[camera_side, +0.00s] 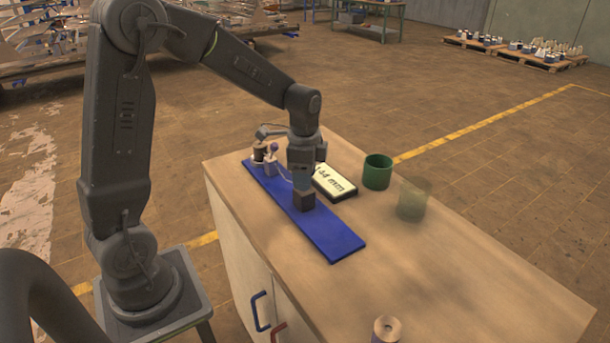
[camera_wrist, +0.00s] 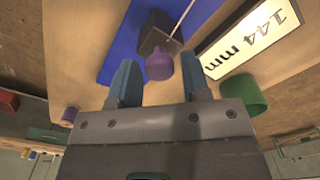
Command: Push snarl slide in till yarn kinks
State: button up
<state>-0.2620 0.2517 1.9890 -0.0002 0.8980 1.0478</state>
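A dark slide block (camera_side: 305,202) sits on a long blue board (camera_side: 336,242) on the table. My gripper (camera_side: 302,187) points down right over the block in the side view. In the wrist view, a purple knob (camera_wrist: 159,66) and the dark block (camera_wrist: 158,34) show between the tips of my gripper (camera_wrist: 160,64). The fingers are apart, with a gap seen on both sides of the knob. Contact with the block cannot be told. A thin pale yarn (camera_wrist: 183,18) runs up from near the block. A purple-topped post (camera_side: 271,163) stands at the board's far end.
A display (camera_side: 333,182) beside the board reads 144 mm in the wrist view. A green cup (camera_side: 377,172) and a translucent cup (camera_side: 414,201) stand right of it. The right of the table (camera_side: 470,270) is clear.

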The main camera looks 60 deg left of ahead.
jog(key=shift+o, duration=0.9)
notch_tip(320, 180, up, 14)
jog(key=s+d+f+n+t, duration=0.1)
jog(key=s+d+n, duration=0.3)
jog(key=s, duration=0.4)
jog(key=s+d+f+n+t, duration=0.1)
jog(key=s+d+n+t, duration=0.3)
jog(key=s, duration=0.5)
jog(key=shift+s+d+n+t, duration=0.15)
jog(key=shift+d+n+t, duration=0.25)
jog(key=shift+d, duration=0.55)
